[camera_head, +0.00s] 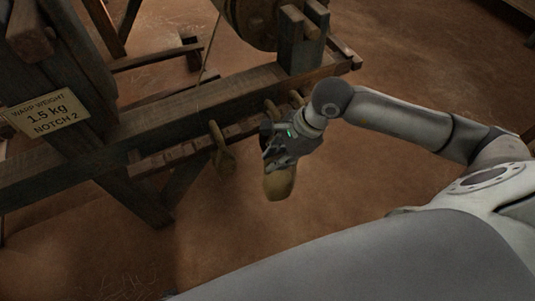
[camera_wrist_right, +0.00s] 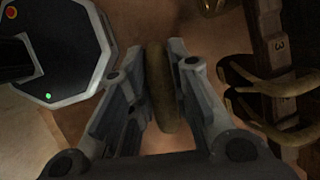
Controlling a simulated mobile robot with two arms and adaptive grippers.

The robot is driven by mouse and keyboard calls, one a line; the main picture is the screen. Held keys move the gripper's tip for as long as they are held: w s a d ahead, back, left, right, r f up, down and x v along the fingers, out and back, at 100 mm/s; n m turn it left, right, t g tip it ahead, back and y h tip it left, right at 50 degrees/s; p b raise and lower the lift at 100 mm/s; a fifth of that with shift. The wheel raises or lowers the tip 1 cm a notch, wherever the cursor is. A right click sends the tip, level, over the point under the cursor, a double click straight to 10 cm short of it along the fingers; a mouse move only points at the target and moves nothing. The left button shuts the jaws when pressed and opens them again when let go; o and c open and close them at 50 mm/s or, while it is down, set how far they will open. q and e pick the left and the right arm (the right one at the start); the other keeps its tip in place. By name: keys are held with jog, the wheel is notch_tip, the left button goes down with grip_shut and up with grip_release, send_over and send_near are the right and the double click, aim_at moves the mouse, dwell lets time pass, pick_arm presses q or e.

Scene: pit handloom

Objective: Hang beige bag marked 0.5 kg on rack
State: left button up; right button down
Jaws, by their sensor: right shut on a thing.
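My right gripper (camera_head: 272,156) is at the loom's lower rail in the head view and is shut on a beige bag (camera_head: 279,183), which hangs below the fingers. In the right wrist view a tan rope-like loop (camera_wrist_right: 162,85) runs between the two fingers (camera_wrist_right: 165,75). Any weight mark on the held bag cannot be read. The rack (camera_head: 190,150) is a notched wooden rail along the loom's lower beam. My left gripper does not show.
A sign (camera_head: 46,112) on the loom reads "WARP WEIGHT 1.5 kg NOTCH 2". More tan loops (camera_head: 284,104) are on the rail behind my gripper; the wrist view shows loops (camera_wrist_right: 270,88) beside a plate marked 3 (camera_wrist_right: 280,45). The earthen floor (camera_head: 330,200) in front is clear.

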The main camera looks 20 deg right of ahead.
jog(key=shift+w+a+f+m+t+h+b, duration=0.25)
jog(key=shift+w+f+m+t+h+b, duration=0.45)
jog(key=shift+w+m+b, duration=1.7)
jog(key=shift+w+a+f+m+t+h+b, duration=0.3)
jog(key=shift+w+m+h+b, duration=0.7)
jog(key=shift+w+m, duration=2.7)
jog(key=shift+w+a+f+m+t+h+b, duration=0.25)
jog(key=shift+w+f+m+h+b, duration=0.45)
jog(key=shift+w+m+b, duration=2.25)
jog(key=shift+w+d+f+n+p, duration=0.15)
jog(key=shift+w+f+n+p, duration=0.5)
jog(key=shift+w+n, duration=0.3)
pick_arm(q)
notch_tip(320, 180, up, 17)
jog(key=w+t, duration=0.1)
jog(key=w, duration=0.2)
pick_arm(e)
jog(key=shift+f, duration=0.15)
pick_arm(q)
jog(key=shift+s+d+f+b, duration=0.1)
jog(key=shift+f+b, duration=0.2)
pick_arm(e)
jog(key=shift+f, duration=0.25)
jog(key=c, duration=1.3)
grip_release()
